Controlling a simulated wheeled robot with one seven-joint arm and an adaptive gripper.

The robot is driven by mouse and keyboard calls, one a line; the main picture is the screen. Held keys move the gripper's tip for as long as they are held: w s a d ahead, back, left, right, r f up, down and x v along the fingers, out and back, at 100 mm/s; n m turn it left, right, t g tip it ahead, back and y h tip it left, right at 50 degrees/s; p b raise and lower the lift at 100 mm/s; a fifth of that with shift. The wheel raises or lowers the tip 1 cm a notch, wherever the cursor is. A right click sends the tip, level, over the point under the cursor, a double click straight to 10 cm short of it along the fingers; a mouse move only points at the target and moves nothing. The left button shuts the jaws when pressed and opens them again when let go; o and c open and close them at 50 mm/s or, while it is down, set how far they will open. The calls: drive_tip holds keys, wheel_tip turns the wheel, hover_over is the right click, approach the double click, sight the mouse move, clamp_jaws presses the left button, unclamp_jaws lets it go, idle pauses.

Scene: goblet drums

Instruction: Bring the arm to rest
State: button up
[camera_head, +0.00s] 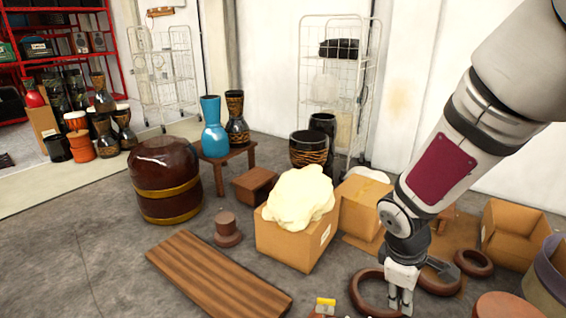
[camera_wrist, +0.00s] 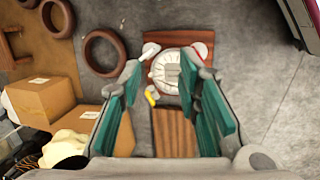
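My gripper (camera_head: 400,302) hangs pointing down at the lower right of the head view, in front of a brown ring on the floor. In the wrist view my gripper (camera_wrist: 160,75) shows two fingers with teal pads standing well apart. No object is held between them. Beyond the fingertips lies a round white-topped thing (camera_wrist: 166,68), with a small yellow item (camera_wrist: 151,95) beside it. My arm comes down from the upper right and is bent at the wrist.
A cardboard box with a cream bundle (camera_head: 299,200) stands left of my gripper. Brown rings (camera_head: 474,263) and open boxes (camera_head: 516,234) lie around it.

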drive_tip(key=s+r+m, duration=0.6)
drive_tip(key=s+r, duration=0.5)
drive_tip(key=r, duration=0.1)
drive_tip(key=s+a+r+m+y, duration=0.2)
drive_tip(key=s+a+r, duration=0.1)
drive_tip(key=s, duration=0.4)
drive_tip(key=s+a+r+m+y, duration=0.1)
drive_tip(key=s+a+r+m, duration=0.2)
drive_tip(key=s, duration=0.4)
wheel_tip(320, 180, up, 36)
drive_tip(key=t+p, duration=0.3)
drive_tip(key=p, duration=3.1)
drive_tip(key=shift+d+n, duration=0.3)
drive_tip(key=shift+n, duration=0.1)
drive_tip(key=shift+w, duration=0.15)
